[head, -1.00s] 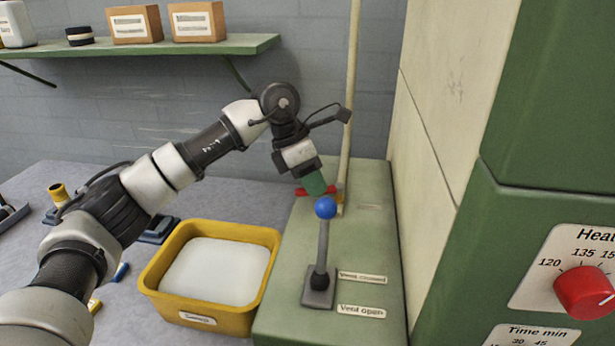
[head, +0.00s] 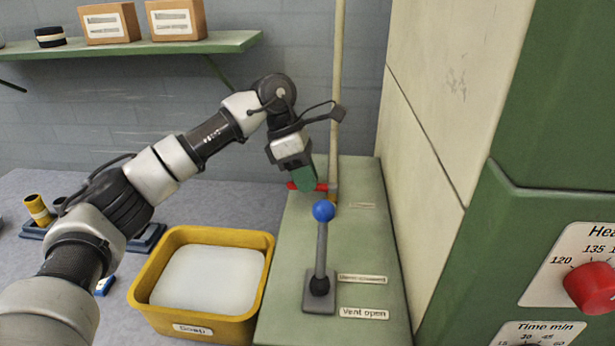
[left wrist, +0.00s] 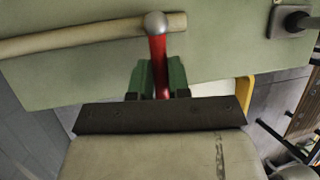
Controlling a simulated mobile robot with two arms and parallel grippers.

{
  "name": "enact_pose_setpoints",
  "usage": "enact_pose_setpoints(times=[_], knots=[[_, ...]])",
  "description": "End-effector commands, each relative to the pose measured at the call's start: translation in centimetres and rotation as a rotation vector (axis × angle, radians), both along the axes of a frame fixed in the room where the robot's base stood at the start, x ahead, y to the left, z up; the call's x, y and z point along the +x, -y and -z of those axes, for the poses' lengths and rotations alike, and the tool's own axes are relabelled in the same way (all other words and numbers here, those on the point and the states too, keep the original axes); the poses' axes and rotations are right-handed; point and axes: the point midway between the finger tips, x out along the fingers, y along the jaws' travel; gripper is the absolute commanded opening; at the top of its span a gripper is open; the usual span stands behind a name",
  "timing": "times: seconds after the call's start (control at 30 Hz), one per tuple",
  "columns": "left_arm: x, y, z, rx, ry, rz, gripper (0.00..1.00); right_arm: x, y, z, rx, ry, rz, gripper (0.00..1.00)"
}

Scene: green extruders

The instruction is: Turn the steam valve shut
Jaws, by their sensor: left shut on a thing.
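The steam valve's red handle (head: 321,187) lies crosswise to the upright cream pipe (head: 338,90) at the back of the green bench. My left gripper (head: 304,180) reaches down onto the handle from above, its green fingers covering part of it. In the left wrist view the red handle (left wrist: 158,62) runs between the two green fingers (left wrist: 160,80), which are shut on it. Its pivot end has a round grey cap over the pipe (left wrist: 90,38), and the handle stands about square to the pipe there. My right gripper is not in view.
A blue-knobbed vent lever (head: 323,211) stands upright in front of the valve. A yellow soap tub (head: 262,290) is left of the bench (head: 370,250). A shelf with boxes (head: 225,45) hangs behind. A green machine with a red dial (head: 590,288) is at right.

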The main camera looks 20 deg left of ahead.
Motion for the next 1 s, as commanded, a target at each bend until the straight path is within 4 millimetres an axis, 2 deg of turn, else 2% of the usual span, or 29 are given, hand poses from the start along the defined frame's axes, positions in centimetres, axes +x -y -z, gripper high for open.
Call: enact_pose_setpoints(times=[0.13,0.17,0.3,0.33,0.67,0.77,1.0], knots=[[0.1,-0.1,-0.2,0.000,0.005,0.000,0.00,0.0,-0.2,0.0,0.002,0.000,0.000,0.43],[0.1,-0.1,-0.2,0.000,0.005,0.000,0.20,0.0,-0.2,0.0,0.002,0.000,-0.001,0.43],[0.0,0.0,-0.2,0.000,0.004,-0.001,0.42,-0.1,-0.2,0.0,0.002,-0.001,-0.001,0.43],[0.0,0.0,-0.1,0.000,0.003,0.000,0.43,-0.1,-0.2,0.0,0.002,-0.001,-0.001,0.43],[0.1,-0.2,-0.5,0.000,0.003,0.000,0.43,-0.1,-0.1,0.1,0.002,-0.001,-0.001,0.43],[0.2,-0.7,-1.6,0.000,0.005,-0.001,0.43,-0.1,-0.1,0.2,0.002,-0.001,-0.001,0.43],[0.6,-2.7,-6.1,-0.001,0.006,-0.002,0.43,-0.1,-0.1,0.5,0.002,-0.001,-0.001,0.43]])
